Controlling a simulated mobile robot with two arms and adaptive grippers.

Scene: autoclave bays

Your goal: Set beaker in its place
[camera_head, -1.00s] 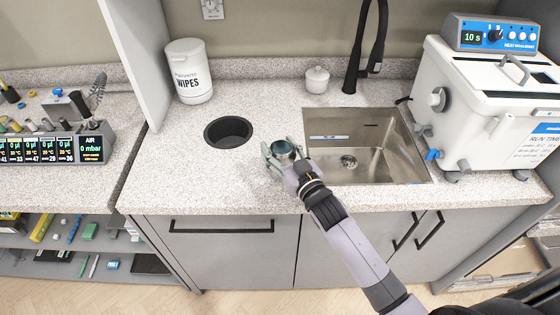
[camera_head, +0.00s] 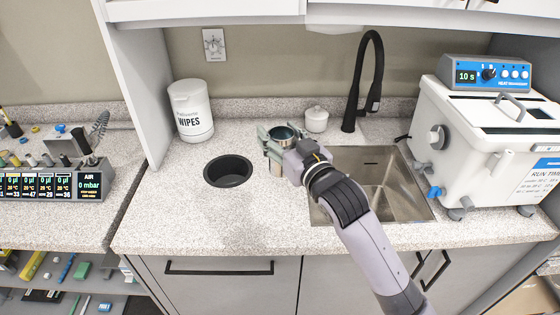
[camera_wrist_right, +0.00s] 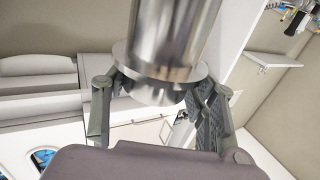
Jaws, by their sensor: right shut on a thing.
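My right gripper (camera_head: 278,143) is shut on a shiny metal beaker (camera_head: 284,133) and holds it upright above the counter, just left of the sink. In the right wrist view the beaker (camera_wrist_right: 168,40) fills the upper middle, between the two fingers of the gripper (camera_wrist_right: 158,95). In the head view the fingers and wrist cover part of the beaker. My left gripper is not in view.
A round dark opening (camera_head: 228,171) is in the counter (camera_head: 190,215) left of the beaker. A wipes tub (camera_head: 191,112), a small lidded white pot (camera_head: 316,119), a black tap (camera_head: 364,85) and a sink (camera_head: 385,190) are nearby. A white bath unit (camera_head: 480,150) stands at right.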

